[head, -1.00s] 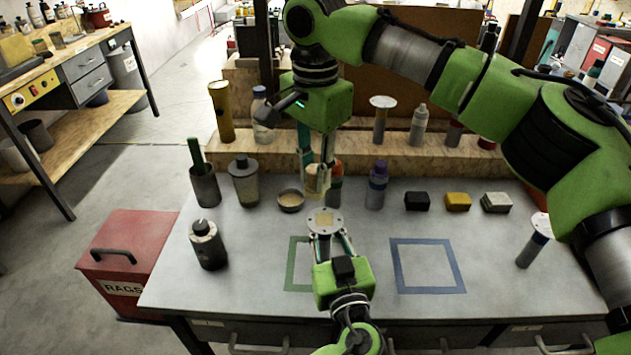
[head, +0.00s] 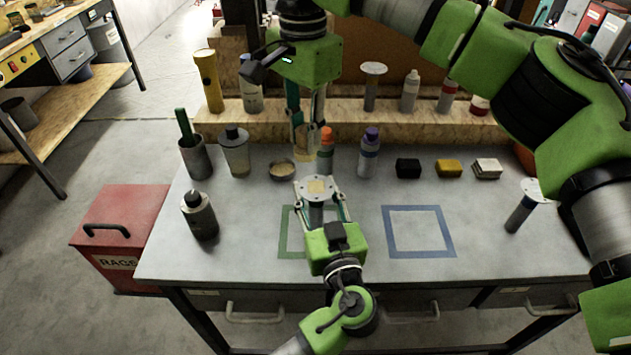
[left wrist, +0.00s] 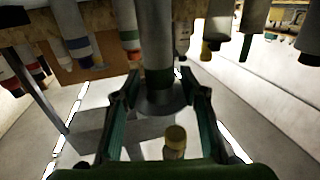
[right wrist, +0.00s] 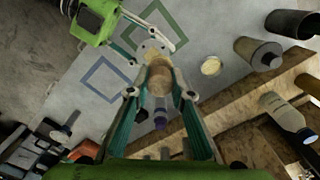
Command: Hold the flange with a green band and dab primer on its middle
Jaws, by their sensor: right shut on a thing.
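The flange (head: 308,193), a pale round disc on a grey stem with a small tan square in its middle, is upright over the green-outlined square (head: 283,238). My left gripper (head: 322,192) is around the stem, its fingers apart on either side with small gaps. In the left wrist view the stem (left wrist: 155,45) rises between the fingers (left wrist: 158,85). My right gripper (head: 306,140) is shut on a tan round-ended dabber (right wrist: 160,78), just above the disc. The head view does not settle whether they touch.
A small round dish (head: 282,170) sits behind the flange. An orange-capped bottle (head: 326,145) and a purple-capped bottle (head: 369,155) stand close by. The blue-outlined square (head: 387,235) is empty.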

